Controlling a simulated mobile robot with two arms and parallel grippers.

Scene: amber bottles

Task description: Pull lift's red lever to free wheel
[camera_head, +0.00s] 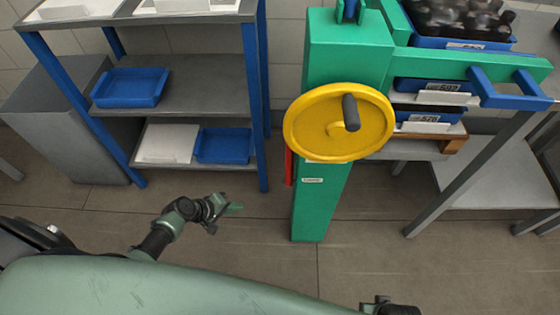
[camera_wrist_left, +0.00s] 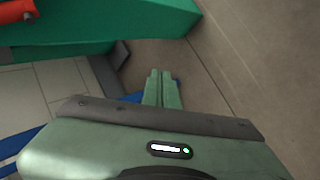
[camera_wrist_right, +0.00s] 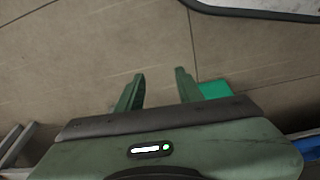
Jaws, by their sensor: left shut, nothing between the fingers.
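The green lift (camera_head: 318,205) stands upright right of centre in the head view, with a yellow hand wheel (camera_head: 320,100) and dark knob on its front. The red lever (camera_head: 289,167) shows as a narrow strip at the column's left side, below the wheel and partly hidden. In the left wrist view a red part (camera_wrist_left: 16,9) lies at the top left corner against the green body. My left gripper (camera_head: 236,208) is shut and empty, left of the column and apart from the lever. My right gripper (camera_wrist_right: 159,74) is open and empty over the floor.
A blue-legged shelf (camera_head: 185,75) with blue trays stands at the left, beside a grey cabinet (camera_head: 65,115). Trays with dark bottles (camera_head: 460,18) sit at the upper right by a grey table (camera_head: 490,175). The floor (camera_head: 240,235) between shelf and lift is clear.

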